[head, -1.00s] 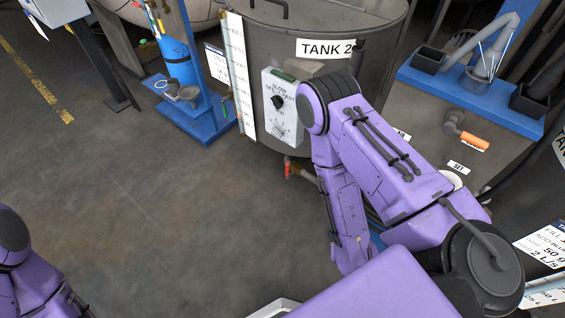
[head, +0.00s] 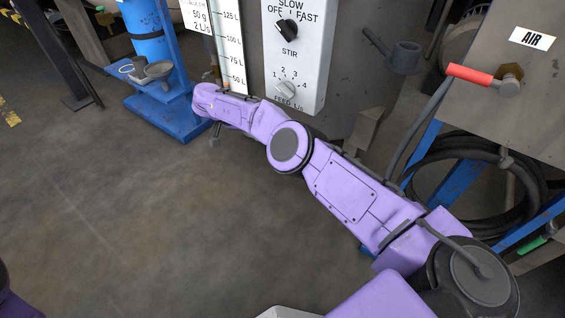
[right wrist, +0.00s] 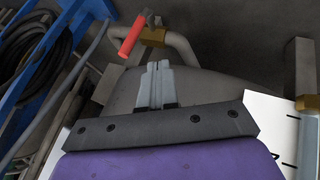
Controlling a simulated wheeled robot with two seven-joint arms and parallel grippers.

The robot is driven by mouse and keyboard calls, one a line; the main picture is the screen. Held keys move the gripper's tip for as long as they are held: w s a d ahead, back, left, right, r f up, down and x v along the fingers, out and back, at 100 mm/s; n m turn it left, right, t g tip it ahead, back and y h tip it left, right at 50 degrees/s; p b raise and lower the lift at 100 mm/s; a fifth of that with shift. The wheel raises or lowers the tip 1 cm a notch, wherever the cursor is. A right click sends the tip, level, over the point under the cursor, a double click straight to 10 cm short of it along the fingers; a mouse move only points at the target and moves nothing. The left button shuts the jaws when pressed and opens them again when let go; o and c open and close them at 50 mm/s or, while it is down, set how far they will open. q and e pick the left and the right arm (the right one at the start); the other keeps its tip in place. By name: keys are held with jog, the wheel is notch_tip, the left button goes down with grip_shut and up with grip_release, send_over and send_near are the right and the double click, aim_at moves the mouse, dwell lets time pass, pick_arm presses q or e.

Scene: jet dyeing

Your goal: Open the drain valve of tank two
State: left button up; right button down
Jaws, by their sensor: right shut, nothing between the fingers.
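The grey tank (head: 350,85) stands behind its stir panel; its name label is out of view now. In the right wrist view a red-handled valve (right wrist: 132,36) with a brass body sits on a bent pipe (right wrist: 182,45) just past my gripper; it looks like the drain valve. In the head view my right arm covers the area under the tank, and that valve is hidden. My right gripper (right wrist: 156,82) is shut and empty, its fingertips apart from the red handle. My left gripper is out of view.
A stir panel (head: 297,50) and white level gauge (head: 231,45) are on the tank, close to my right arm. A blue stand (head: 165,110) is at left. The floor in front is open.

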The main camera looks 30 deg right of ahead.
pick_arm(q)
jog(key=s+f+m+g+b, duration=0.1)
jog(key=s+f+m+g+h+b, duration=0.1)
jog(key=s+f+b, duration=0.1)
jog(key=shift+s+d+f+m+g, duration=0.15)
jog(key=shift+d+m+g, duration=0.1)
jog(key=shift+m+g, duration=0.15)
pick_arm(e)
jog(key=s+d+f, duration=0.5)
jog(key=d+f, duration=0.2)
jog(key=d, duration=0.1)
jog(key=shift+d+f, duration=0.25)
jog(key=shift+d, duration=0.05)
